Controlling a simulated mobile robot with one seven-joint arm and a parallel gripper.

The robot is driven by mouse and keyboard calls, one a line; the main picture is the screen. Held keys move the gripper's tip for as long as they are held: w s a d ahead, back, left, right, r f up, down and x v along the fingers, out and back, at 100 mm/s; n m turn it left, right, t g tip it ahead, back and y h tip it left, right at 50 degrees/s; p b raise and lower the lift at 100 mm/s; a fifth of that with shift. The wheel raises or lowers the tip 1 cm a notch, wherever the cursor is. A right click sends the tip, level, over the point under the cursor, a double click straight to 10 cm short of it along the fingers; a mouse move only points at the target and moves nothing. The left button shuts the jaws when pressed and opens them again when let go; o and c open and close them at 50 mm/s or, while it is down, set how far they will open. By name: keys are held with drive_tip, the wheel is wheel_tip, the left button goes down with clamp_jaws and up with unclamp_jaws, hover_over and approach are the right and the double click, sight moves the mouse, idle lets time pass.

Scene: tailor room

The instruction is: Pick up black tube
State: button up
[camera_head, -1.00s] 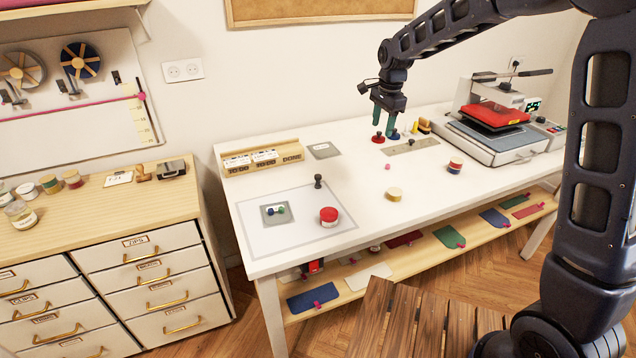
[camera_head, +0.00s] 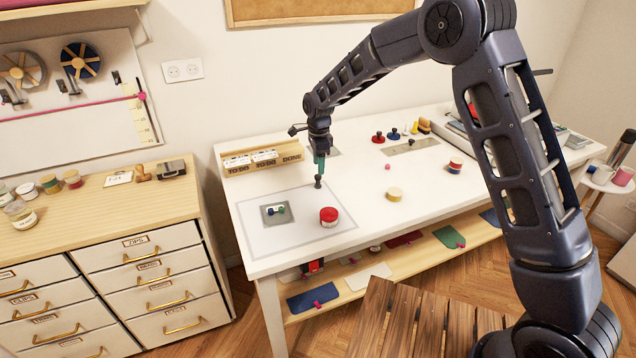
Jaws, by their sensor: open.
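A small black upright piece with a knobbed shape, which I take for the black tube (camera_head: 318,184), stands on the white table inside the marked grey-outlined area. My gripper (camera_head: 319,168) points down directly above it, with its greenish fingers open. The fingertips are at or just over its top, and they partly hide it. I cannot tell whether they touch it.
A red-topped round tin (camera_head: 329,216) stands close in front of the piece. A grey square pad (camera_head: 276,212) with small coloured pieces lies to the left. A wooden TO DO/DONE box (camera_head: 262,163) stands behind left. A yellowish round tin (camera_head: 394,194) stands to the right.

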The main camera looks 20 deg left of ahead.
sight(318, 176)
drive_tip(key=shift+w+a+f, duration=0.15)
drive_tip(key=shift+f, duration=1.75)
drive_tip(key=shift+w+a+f, duration=0.1)
drive_tip(key=shift+w+f, duration=0.05)
drive_tip(key=shift+f, duration=1.7)
drive_tip(key=c, duration=1.1)
